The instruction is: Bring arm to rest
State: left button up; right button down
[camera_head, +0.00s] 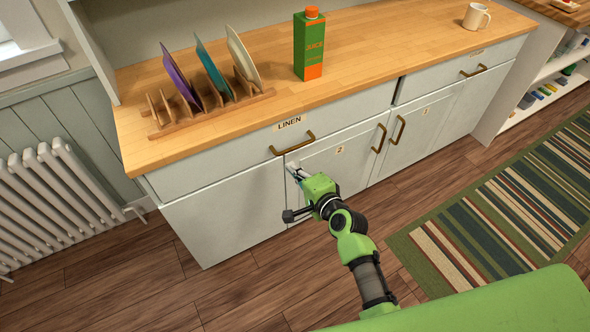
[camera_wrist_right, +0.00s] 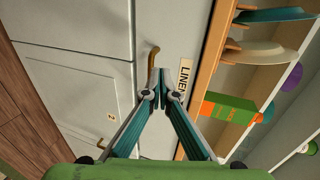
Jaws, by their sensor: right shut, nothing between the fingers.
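My right gripper (camera_head: 294,170) reaches in from the lower right, in front of the cabinet. Its fingers are shut and look empty. They sit just below the brass handle (camera_head: 293,143) of the drawer labelled LINEN (camera_head: 290,122). In the right wrist view the gripper's closed fingertips (camera_wrist_right: 160,92) show beside the same handle (camera_wrist_right: 153,66); I cannot tell whether they touch it. The LINEN drawer looks shut. My left gripper is not in view.
On the wooden counter (camera_head: 390,50) stand a plate rack (camera_head: 205,115) with several plates, a green juice carton (camera_head: 309,45) and a mug (camera_head: 476,16). A radiator (camera_head: 60,205) is at the left. A striped rug (camera_head: 500,205) lies on the floor at the right.

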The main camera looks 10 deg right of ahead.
jog(key=s+d+f+n+g+h, duration=0.1)
jog(key=s+f+n+g, duration=0.15)
jog(key=s+f, duration=0.6)
jog(key=s+d+f+n+g+h, duration=0.1)
jog(key=s+f+n+g, duration=0.15)
jog(key=s+f, duration=0.65)
jog(key=s+d+f+n+g, duration=0.2)
jog(key=s+f+n, duration=0.15)
jog(key=f, duration=0.95)
jog(key=s+d+f+n+g+h, duration=0.1)
jog(key=s+d+f+n+g, duration=0.1)
jog(key=s, duration=0.8)
jog(key=s+d+f+n+g, duration=0.2)
jog(key=s+d+f+n, duration=0.1)
jog(key=s+f, duration=0.4)
jog(key=s+d+f+n+g+h, duration=0.1)
jog(key=s+d+f+n, duration=0.2)
jog(key=s, duration=1.1)
jog(key=shift+d+f+g+h, duration=0.3)
jog(key=shift+d+f+g, duration=0.1)
jog(key=shift+f, duration=0.55)
